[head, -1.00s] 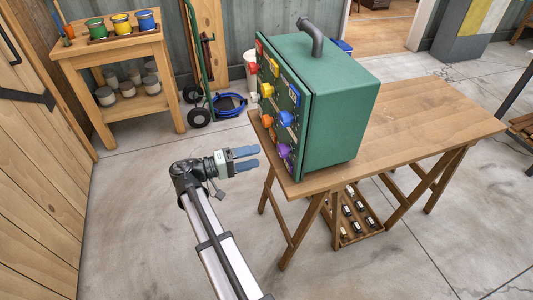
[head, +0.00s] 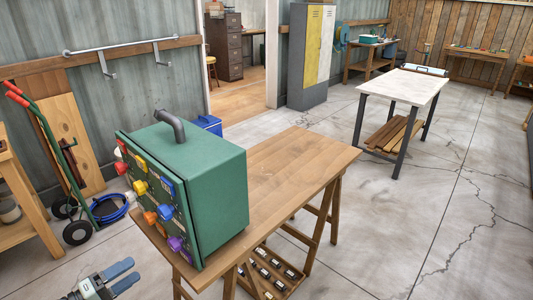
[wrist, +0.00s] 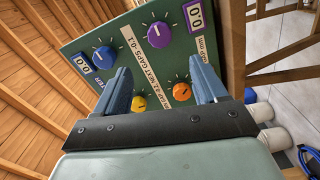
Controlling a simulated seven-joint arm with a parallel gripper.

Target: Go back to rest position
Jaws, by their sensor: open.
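My gripper (head: 121,277) is at the bottom left of the head view, in front of the table and apart from the green box. It is open and empty, with two blue fingers. In the wrist view the two fingers of my gripper (wrist: 160,85) stand apart with nothing between them. Beyond them is the panel of the green box (wrist: 125,40), with a purple knob (wrist: 158,36), a blue knob (wrist: 102,58), an orange knob (wrist: 181,91) and a yellow knob (wrist: 138,103). In the head view the green box (head: 217,190) stands upright on the wooden table.
The wooden table (head: 290,165) carries the green box at its left end. A crate (head: 268,270) sits under it. A hand truck (head: 65,165) and blue hose (head: 112,212) are at the left. A white-topped table (head: 405,86) stands farther back. The concrete floor at right is clear.

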